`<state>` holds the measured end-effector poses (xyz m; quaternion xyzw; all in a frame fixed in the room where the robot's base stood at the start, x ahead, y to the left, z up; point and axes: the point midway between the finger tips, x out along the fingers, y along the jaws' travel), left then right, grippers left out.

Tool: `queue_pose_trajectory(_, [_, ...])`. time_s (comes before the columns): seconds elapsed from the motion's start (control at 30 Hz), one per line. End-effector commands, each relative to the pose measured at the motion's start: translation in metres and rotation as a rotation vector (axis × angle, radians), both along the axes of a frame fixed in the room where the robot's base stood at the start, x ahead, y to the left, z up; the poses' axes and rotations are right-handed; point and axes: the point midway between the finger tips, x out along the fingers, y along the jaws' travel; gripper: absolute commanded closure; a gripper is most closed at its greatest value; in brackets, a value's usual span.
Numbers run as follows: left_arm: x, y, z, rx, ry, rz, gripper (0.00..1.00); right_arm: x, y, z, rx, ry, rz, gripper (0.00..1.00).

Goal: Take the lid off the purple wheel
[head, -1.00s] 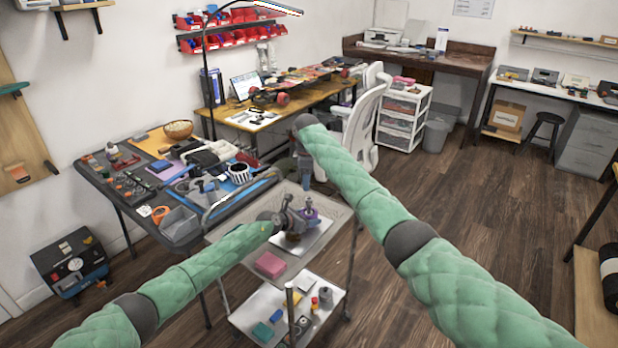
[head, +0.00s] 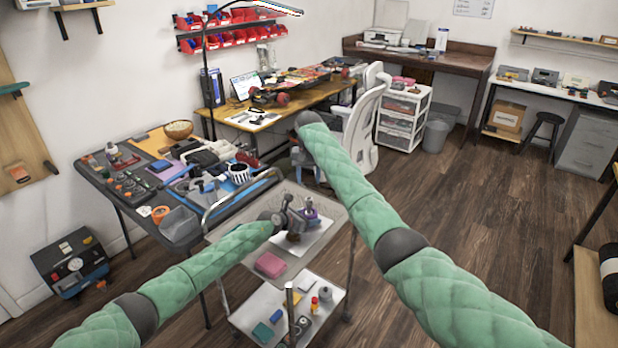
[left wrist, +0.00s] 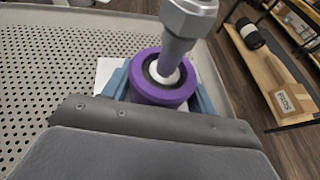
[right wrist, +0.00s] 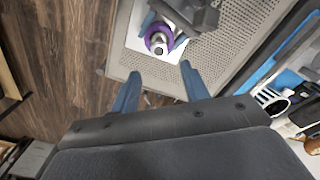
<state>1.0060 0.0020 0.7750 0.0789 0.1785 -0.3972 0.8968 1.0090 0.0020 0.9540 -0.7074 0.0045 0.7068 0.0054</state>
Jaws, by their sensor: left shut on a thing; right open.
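The purple wheel (head: 310,216) is on the upper shelf of the cart, over a white sheet (head: 314,236). In the left wrist view the purple wheel (left wrist: 148,88) is a thick ring around a pale centre. A grey metal piece with a faceted top (left wrist: 186,18) stands over that centre and hides part of it; I cannot tell which part is the lid. My left gripper (left wrist: 162,92) is shut on the wheel, one blue finger on each side. My right gripper (right wrist: 158,86) is open and empty, above and apart from the purple wheel (right wrist: 150,36).
A pink block (head: 270,265) lies on the cart's upper shelf (head: 222,255). The lower shelf (head: 247,318) holds several small items. A crowded dark workbench (head: 120,205) stands left of the cart. A white chair (head: 365,125) is behind my right arm.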

Motion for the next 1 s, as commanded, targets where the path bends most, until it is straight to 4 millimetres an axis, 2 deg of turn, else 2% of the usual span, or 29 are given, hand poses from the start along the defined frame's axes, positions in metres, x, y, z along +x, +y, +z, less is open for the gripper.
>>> queue_pose_trajectory(0.2, [-0.001, 0.0, -0.002, 0.001, 0.002, -0.001, 1.0, 0.0, -0.001, 0.0, 0.0, 0.002, -0.18, 0.54])
queue_pose_trajectory(0.37, [-0.001, 0.0, -0.002, 0.001, 0.002, -0.001, 1.0, -0.001, -0.001, -0.003, -0.001, 0.004, -0.221, 0.54])
queue_pose_trajectory(0.47, [-0.001, 0.0, -0.002, 0.001, 0.002, -0.001, 1.0, -0.001, -0.001, -0.011, -0.002, 0.005, -0.225, 0.54])
queue_pose_trajectory(0.8, [-0.001, 0.0, -0.001, 0.0, 0.002, -0.001, 1.0, -0.001, -0.002, -0.058, -0.002, 0.005, -0.222, 0.54])
queue_pose_trajectory(1.0, [0.0, 0.0, -0.001, 0.0, 0.001, 0.0, 1.0, -0.001, -0.001, -0.075, -0.001, 0.004, -0.222, 0.54])
